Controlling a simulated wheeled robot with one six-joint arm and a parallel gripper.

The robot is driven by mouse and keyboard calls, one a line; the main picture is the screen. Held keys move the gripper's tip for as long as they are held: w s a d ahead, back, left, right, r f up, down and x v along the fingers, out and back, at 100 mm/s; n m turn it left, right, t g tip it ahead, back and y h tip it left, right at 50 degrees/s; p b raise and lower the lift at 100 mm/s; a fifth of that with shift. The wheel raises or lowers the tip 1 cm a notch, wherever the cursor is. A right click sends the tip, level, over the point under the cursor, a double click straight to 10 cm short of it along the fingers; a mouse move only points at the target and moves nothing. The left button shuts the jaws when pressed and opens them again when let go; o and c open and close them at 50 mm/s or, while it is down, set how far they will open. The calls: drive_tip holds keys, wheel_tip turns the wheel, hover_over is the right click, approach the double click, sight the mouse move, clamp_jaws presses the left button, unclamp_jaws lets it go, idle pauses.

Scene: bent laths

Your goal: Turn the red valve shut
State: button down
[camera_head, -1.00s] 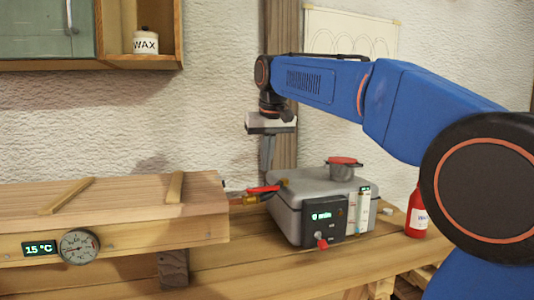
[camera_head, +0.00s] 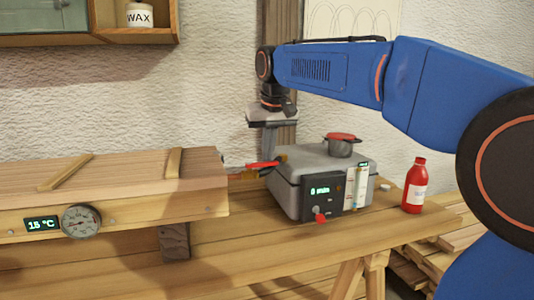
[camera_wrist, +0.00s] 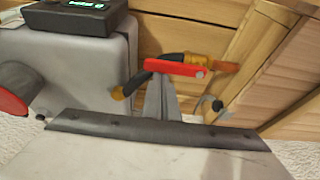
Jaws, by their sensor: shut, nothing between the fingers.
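The red valve (camera_head: 263,165) is a flat red lever on a brass-coloured fitting between the wooden box and the grey unit. In the wrist view the red lever (camera_wrist: 175,68) lies roughly along the line of the fitting, with a bolt near its right end. My gripper (camera_head: 269,156) points down just above or beside the lever, fingers together and empty. In the wrist view my fingertips (camera_wrist: 159,80) reach up to the lever's near edge, close to its left half. I cannot tell whether they touch it.
The long wooden box (camera_head: 110,200) with a dial fills the left. A red bottle (camera_head: 414,186) stands at the right of the bench (camera_head: 250,245). The front bench is clear.

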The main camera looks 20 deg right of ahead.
sight(271, 163)
drive_tip(key=shift+s+m, duration=0.15)
drive_tip(key=shift+m, duration=0.15)
drive_tip(key=shift+s+m+h, duration=0.4)
drive_tip(key=shift+s+m, duration=0.05)
drive_tip(key=shift+m, duration=0.45)
drive_tip(key=s+m, duration=0.1)
drive_tip(key=m+h, duration=0.1)
drive_tip(key=m, duration=0.1)
drive_tip(key=shift+s+a, duration=0.1)
drive_tip(key=shift+s, duration=0.3)
drive_tip(key=shift+s+a+m+g+h, duration=0.3)
drive_tip(key=shift+s+a+m, duration=0.4)
drive_tip(key=shift+m, duration=0.45)
drive_tip(key=shift+s+a+m+g+h, duration=0.3)
drive_tip(key=shift+s+a+m, duration=0.35)
drive_tip(key=shift+m, duration=0.45)
drive_tip(key=shift+s+a+m+g+h, duration=0.2)
drive_tip(key=shift+s+a+m+g, duration=0.35)
drive_tip(key=shift+m, duration=0.6)
drive_tip(key=shift+s+a, duration=0.2)
drive_tip(key=shift+a, duration=0.05)
drive_tip(key=shift+w+t, duration=0.25)
drive_tip(key=shift+w+a, duration=0.2)
drive_tip(key=shift+w, duration=0.3)
